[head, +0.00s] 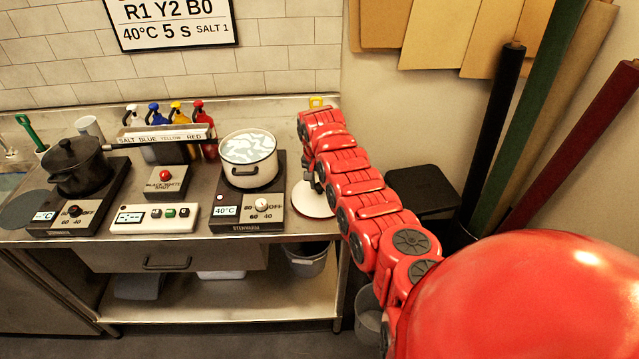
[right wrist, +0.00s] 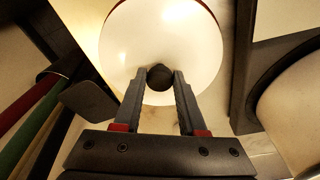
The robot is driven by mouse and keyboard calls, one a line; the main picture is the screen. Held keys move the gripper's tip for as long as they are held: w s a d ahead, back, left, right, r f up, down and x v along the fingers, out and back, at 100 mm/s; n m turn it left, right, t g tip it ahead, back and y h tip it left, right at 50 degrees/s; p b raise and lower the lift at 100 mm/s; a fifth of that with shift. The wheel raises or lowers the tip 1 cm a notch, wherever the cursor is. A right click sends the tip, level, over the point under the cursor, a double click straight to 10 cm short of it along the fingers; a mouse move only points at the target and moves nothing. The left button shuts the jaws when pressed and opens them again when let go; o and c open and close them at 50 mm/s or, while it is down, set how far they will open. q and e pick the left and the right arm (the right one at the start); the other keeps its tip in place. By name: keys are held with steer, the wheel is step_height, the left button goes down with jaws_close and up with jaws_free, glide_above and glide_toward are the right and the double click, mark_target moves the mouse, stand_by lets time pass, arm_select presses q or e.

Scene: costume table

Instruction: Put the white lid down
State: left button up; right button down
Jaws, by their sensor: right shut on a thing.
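The white lid (head: 312,205) is a round disc with a dark knob, at the right end of the steel counter, just right of the right hot plate. In the right wrist view the lid (right wrist: 135,35) fills the top middle. My right gripper (right wrist: 160,76) is shut on its dark knob (right wrist: 160,77), one finger on each side. In the head view my red right arm partly covers the lid and the gripper (head: 313,184). I cannot tell whether the lid touches the counter or hangs slightly above it. My left gripper is not in view.
The white pot (head: 248,178), uncovered, stands on the right hot plate (head: 247,219), close left of the lid. A black lidded pot (head: 78,168) stands on the left hot plate. Spray bottles (head: 203,135) stand behind. The counter's right edge is near the lid; tall rolls stand beyond.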

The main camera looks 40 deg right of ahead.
mark_target(318, 189)
steer(key=shift+c, duration=2.4)
jaws_free()
steer(key=shift+r, duration=0.1)
steer(key=shift+r, duration=0.25)
steer(key=r+b, duration=0.1)
steer(key=r, duration=0.1)
steer(key=r+b, duration=0.1)
steer(key=r, duration=0.1)
steer(key=a+r+b, duration=0.1)
steer(key=r, duration=0.1)
steer(key=shift+s, duration=0.15)
steer(key=r, duration=0.5)
steer(key=shift+s+a+r, duration=0.15)
steer(key=shift+s+a, duration=0.1)
steer(key=shift+s, duration=0.1)
